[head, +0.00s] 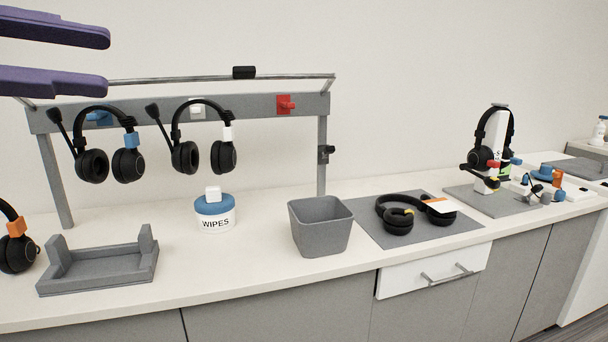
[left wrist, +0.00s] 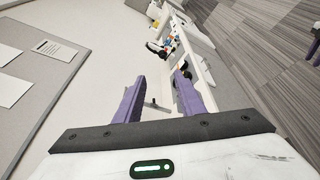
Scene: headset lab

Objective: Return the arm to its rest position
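My left gripper (head: 62,55) shows at the upper left of the head view, with two purple fingers apart and nothing between them. It is in the air, in front of the wall and above the left end of the headset rack. In the left wrist view its two purple fingers (left wrist: 158,102) are also apart with an empty gap.
A grey rack (head: 255,106) holds two hanging headsets (head: 106,146). A wipes tub (head: 215,214), grey bin (head: 321,226), grey cradle (head: 100,268) and mat (head: 440,232) with a black headset (head: 397,219) stand on the white counter (head: 235,270). A headset stand (head: 497,140) is farther right.

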